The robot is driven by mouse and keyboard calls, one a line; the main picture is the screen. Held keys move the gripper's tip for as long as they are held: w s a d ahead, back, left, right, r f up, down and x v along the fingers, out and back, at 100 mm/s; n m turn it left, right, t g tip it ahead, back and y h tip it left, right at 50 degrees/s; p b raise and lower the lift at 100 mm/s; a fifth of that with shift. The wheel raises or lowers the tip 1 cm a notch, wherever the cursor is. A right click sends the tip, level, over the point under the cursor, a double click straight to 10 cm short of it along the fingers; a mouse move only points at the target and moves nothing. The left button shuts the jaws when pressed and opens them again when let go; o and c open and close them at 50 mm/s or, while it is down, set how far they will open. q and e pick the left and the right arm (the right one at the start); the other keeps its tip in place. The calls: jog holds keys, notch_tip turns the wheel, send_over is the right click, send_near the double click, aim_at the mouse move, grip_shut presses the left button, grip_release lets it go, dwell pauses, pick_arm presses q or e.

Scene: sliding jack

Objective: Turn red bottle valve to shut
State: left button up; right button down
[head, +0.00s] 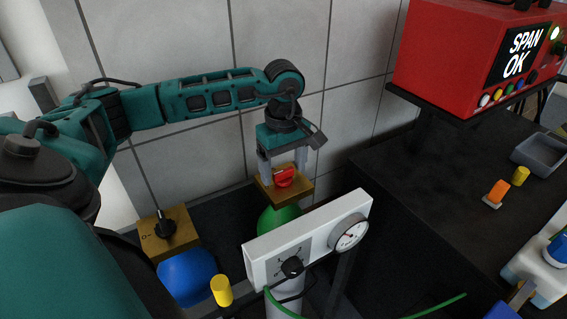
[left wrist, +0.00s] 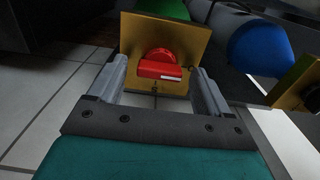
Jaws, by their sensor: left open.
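The red valve (head: 284,176) sits on a brass block on top of a green bottle (head: 276,219), behind a white panel. In the left wrist view the red valve (left wrist: 160,66) is a round knob with a bar across it, on the brass plate (left wrist: 190,37). My left gripper (head: 289,175) points down over the block with its fingers open, one on each side of the red valve. The wrist view shows gaps between the valve and both fingers (left wrist: 163,80). The bottle's lower part is hidden by the panel. My right gripper is not in view.
A white panel (head: 262,264) with a gauge (head: 349,235) and black knob stands in front of the bottle. A blue bottle (head: 187,276) with a brass block and black knob (head: 166,229) stands left. A red analyser (head: 470,50) reading "SPAN OK" stands right, above a dark bench (head: 440,190).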

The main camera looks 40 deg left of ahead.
pick_arm(q)
jog(key=c, duration=1)
jog(key=shift+c, duration=0.2)
